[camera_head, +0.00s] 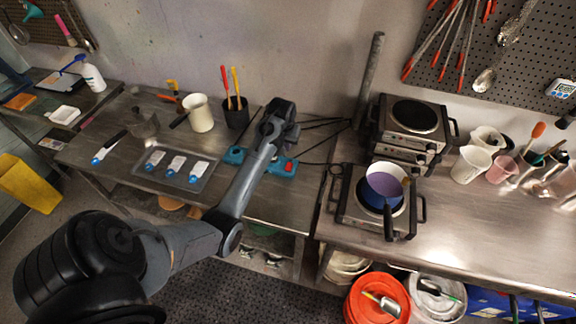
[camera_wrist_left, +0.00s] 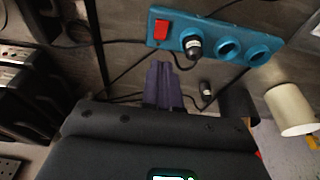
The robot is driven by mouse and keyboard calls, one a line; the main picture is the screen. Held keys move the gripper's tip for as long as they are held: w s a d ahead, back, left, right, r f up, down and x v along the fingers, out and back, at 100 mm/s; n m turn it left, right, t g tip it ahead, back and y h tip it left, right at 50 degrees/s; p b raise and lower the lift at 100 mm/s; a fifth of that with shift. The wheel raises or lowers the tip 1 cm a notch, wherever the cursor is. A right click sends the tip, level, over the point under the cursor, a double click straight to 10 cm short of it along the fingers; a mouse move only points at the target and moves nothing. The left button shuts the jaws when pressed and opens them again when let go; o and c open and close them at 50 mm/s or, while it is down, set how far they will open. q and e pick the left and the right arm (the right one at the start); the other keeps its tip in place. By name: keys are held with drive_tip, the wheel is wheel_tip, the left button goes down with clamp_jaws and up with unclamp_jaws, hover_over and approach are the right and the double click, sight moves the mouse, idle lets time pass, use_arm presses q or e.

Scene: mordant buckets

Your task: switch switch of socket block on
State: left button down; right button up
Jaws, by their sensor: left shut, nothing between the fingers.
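The teal socket block (camera_head: 236,155) lies on the left metal table near its right end, partly hidden by my left arm in the head view. In the left wrist view the socket block (camera_wrist_left: 215,41) shows whole in width, with a red switch (camera_wrist_left: 162,29) at its left end. A black plug (camera_wrist_left: 193,44) sits beside the switch, and two round sockets to its right look empty. I cannot tell which way the switch is tipped. My left gripper (camera_wrist_left: 162,68) is shut and empty, its fingertips just below the switch in that view, apparently apart from it. My right gripper is not in view.
Black cables run across the table beside the block. A black cup with tools (camera_head: 236,117) and a white jug (camera_head: 198,113) stand to the left. Hot plates (camera_head: 412,120) and a pan (camera_head: 385,182) are on the right table. A grey post (camera_head: 370,75) rises behind.

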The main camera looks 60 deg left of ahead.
use_arm(q)
approach(289, 168)
drive_tip(key=x, duration=0.5)
drive_tip(key=shift+w+a+f, duration=0.1)
drive_tip(key=shift+a+f, duration=0.05)
drive_tip(key=shift+f, duration=0.65)
